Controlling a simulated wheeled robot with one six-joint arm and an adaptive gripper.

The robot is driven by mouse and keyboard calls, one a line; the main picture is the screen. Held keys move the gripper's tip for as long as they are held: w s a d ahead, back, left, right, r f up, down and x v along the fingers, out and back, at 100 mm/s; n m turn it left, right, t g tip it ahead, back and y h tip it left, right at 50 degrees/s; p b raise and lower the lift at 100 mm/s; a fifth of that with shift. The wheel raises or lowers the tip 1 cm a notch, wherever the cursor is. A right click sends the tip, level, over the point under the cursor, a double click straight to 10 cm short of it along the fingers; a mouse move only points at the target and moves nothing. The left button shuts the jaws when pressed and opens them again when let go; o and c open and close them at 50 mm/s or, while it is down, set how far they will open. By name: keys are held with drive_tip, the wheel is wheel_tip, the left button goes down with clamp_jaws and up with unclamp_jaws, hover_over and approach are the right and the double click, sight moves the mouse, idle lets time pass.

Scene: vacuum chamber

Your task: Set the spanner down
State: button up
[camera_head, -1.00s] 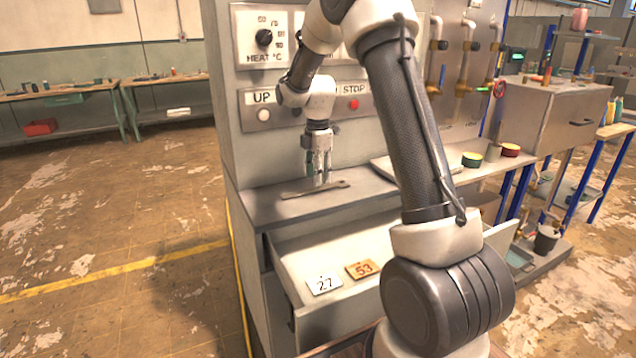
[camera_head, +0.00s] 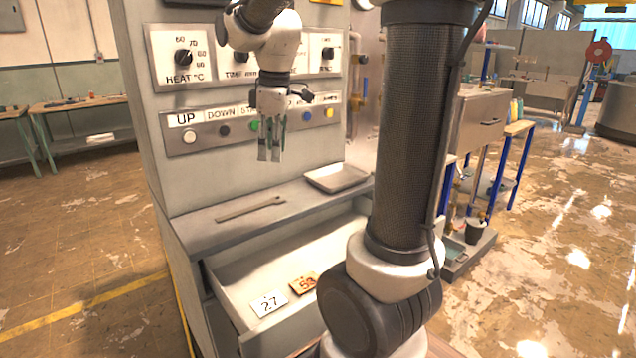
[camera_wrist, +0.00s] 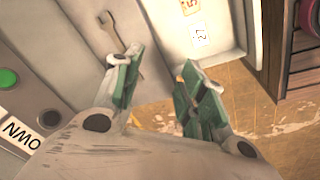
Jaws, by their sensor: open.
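The spanner (camera_head: 250,208) is a long grey tool lying flat on the grey ledge (camera_head: 205,235) above the open drawer. It also shows in the wrist view (camera_wrist: 112,30), partly hidden behind one finger. My gripper (camera_head: 269,158) is above the ledge, in front of the button panel, with its fingers pointing down. It is open and empty, and clear of the spanner. In the wrist view its two green-padded fingers (camera_wrist: 158,90) stand apart with nothing between them.
The open drawer (camera_head: 235,308) below the ledge holds a white tag marked 27 (camera_head: 268,303) and an orange tag marked 53 (camera_head: 304,282). A shallow grey tray (camera_head: 336,179) rests on the ledge's right. The button panel (camera_head: 205,132) stands close behind my gripper.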

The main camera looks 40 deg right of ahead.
drive_tip(key=s+f+m+t, duration=0.2)
drive_tip(key=s+m, duration=0.7)
drive_tip(key=s, duration=0.9)
drive_tip(key=shift+s+a+f+m, duration=0.3)
drive_tip(key=shift+a+m, duration=0.05)
drive_tip(key=shift+m, duration=0.05)
